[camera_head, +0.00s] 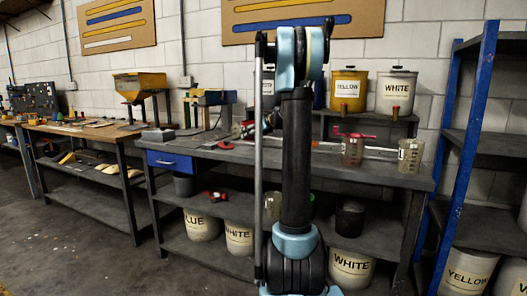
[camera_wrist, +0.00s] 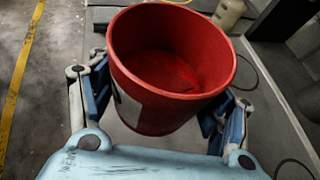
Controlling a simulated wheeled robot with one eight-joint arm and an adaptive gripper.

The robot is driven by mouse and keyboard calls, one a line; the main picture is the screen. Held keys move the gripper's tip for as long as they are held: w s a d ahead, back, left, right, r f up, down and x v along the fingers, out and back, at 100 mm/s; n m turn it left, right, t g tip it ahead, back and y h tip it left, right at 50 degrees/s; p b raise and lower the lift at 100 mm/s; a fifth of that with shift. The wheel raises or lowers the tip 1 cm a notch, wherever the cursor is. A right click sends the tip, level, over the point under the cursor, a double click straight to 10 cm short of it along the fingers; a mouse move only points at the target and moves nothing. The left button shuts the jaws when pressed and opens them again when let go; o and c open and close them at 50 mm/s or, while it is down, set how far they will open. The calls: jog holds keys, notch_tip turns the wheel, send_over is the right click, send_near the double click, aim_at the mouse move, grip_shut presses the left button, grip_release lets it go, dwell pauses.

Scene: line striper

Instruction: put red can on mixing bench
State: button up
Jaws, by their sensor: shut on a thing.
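A large open red can (camera_wrist: 150,105) fills the middle of the wrist view, its empty-looking inside facing the camera and a pale label on its side. My gripper (camera_wrist: 160,98) has its blue fingers on both sides of the can and is shut on it. The long grey bench (camera_head: 385,178) in the head view, with paint containers and measuring cups, looks like the mixing bench. My arm rises in front of the bench and hides part of it.
Clear measuring cups (camera_head: 352,150) and yellow (camera_head: 348,90) and white (camera_head: 397,92) paint cans stand at the bench's right. A blue-framed shelf (camera_head: 465,135) is beyond. A yellow hopper (camera_head: 140,86) stands at the left. A yellow floor line (camera_wrist: 22,75) shows in the wrist view.

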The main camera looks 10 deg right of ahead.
aim_at(251, 152)
jog(key=shift+f, duration=3.35)
jog(key=o, duration=1.6)
jog(key=shift+r, duration=0.1)
